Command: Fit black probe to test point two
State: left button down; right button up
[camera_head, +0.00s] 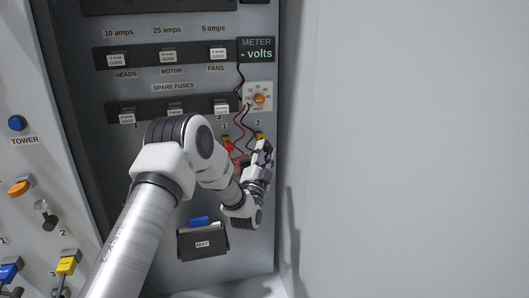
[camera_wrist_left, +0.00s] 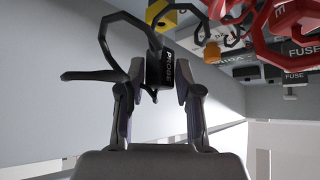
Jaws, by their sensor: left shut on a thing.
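My left gripper (camera_head: 262,152) is at the panel's right side, close under the label 2 of the test points. In the left wrist view the left gripper (camera_wrist_left: 158,98) is shut on the black probe (camera_wrist_left: 167,68), whose body is marked PROBE and trails a curled black lead. The yellow test point two (camera_head: 260,136) shows just above the gripper; whether the probe touches it I cannot tell. A red probe (camera_head: 229,149) with a red lead is near test point one, and its red body (camera_wrist_left: 292,14) is at the upper right of the wrist view. My right gripper is not in view.
The meter (camera_head: 256,50) reads "- volts". Below it is a dial with an orange knob (camera_head: 259,99). Fuse rows (camera_head: 168,57) lie to the left. A plain wall (camera_head: 400,150) fills the right.

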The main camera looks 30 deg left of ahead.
pick_arm(q)
jog(key=shift+w+a+b, duration=0.3)
jog(key=shift+w+a, duration=0.6)
jog(key=shift+a, duration=0.15)
jog(key=c, duration=0.7)
grip_release()
jog(key=shift+s, duration=0.1)
jog(key=v, duration=1.2)
